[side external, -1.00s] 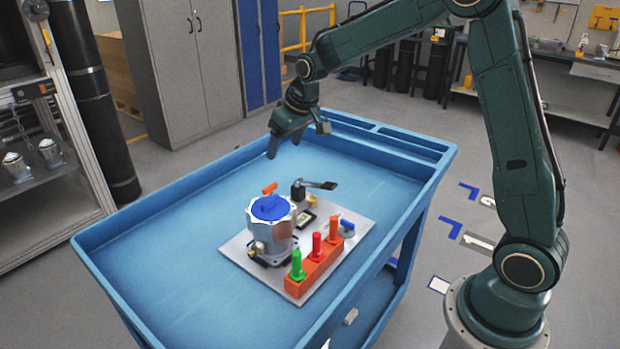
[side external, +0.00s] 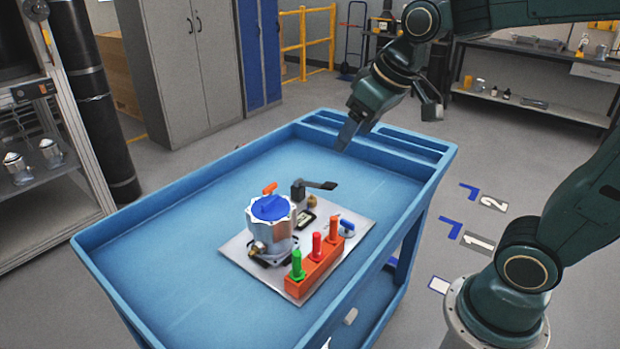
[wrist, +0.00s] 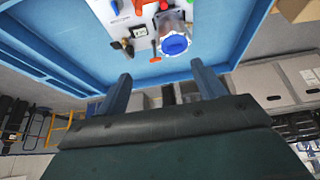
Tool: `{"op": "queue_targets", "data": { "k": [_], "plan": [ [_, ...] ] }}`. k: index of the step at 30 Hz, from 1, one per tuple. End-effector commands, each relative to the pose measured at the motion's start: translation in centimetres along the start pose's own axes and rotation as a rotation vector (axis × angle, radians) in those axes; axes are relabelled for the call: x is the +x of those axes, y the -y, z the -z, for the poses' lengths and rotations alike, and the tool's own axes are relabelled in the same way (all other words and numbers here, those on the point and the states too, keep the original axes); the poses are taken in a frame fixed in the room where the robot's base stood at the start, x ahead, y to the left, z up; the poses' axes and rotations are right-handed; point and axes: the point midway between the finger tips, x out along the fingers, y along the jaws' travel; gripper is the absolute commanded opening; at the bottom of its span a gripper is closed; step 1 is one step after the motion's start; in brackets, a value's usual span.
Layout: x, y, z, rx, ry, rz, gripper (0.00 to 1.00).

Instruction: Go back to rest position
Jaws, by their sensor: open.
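My gripper (side external: 347,136) is above the far right part of the blue cart (side external: 160,205), tilted down to the left. In the wrist view my gripper's two fingers (wrist: 160,95) stand wide apart with nothing between them. The machined housing (side external: 271,228) with its blue cap (side external: 271,207) stands on a light plate (side external: 240,254) on the cart. It also shows at the top of the wrist view (wrist: 176,27). My gripper is apart from the housing and from the other parts on the plate.
An orange block (side external: 316,270) holds a green (side external: 297,266), a red (side external: 317,246) and an orange piece (side external: 333,230). A black lever (side external: 318,185) rises behind the housing, near a small orange part (side external: 270,188). The cart's left side is bare. Grey cabinets (side external: 190,70) stand behind.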

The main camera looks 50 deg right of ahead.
Motion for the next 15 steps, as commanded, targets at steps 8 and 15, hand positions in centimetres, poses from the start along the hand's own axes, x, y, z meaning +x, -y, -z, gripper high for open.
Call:
{"op": "queue_targets", "data": {
  "k": [8,15],
  "plan": [
    [-2.9,0.7,-5.9,-0.002,-0.021,0.003,0.69],
    [-3.9,1.1,-10.3,-0.002,-0.034,0.007,0.69]
  ]
}}
